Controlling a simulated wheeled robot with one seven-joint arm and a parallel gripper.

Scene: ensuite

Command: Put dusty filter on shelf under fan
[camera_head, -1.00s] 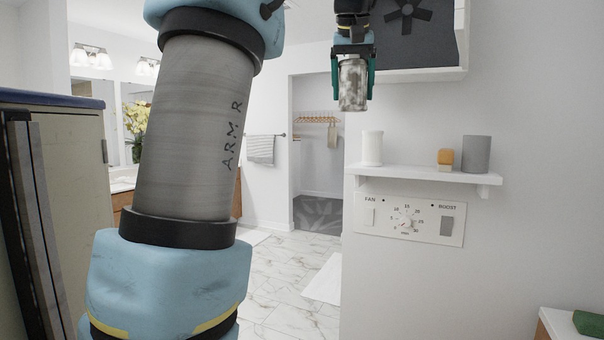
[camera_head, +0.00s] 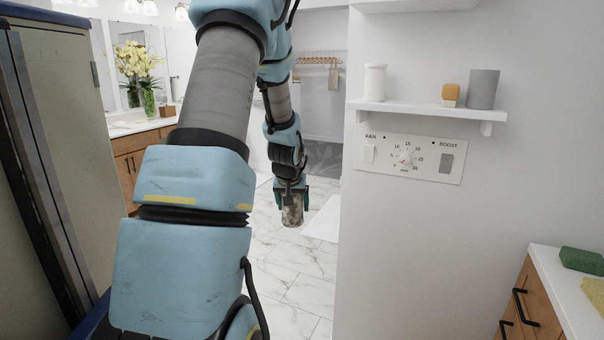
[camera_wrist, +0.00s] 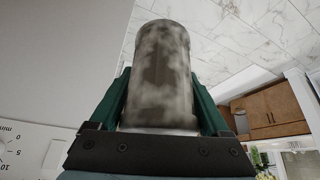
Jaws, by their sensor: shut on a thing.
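My gripper (camera_head: 291,199) is shut on the dusty filter (camera_head: 292,214), a mottled grey-brown cylinder. It holds the filter in the air over the tiled floor, left of the wall and lower than the shelf. In the wrist view the filter (camera_wrist: 163,75) stands between the green fingers. The white shelf (camera_head: 420,108) on the wall bears a white cylinder (camera_head: 375,83) at its left, a small orange-and-cream item (camera_head: 450,95) and a grey cylinder (camera_head: 483,89) at its right. Only the lower edge of the fan housing (camera_head: 400,5) shows above.
The fan control panel (camera_head: 408,158) is on the wall under the shelf. A counter (camera_head: 565,285) with a green sponge (camera_head: 582,261) is at lower right. A tall cabinet (camera_head: 65,130) is at the left. The shelf has a bare stretch between the white cylinder and the orange item.

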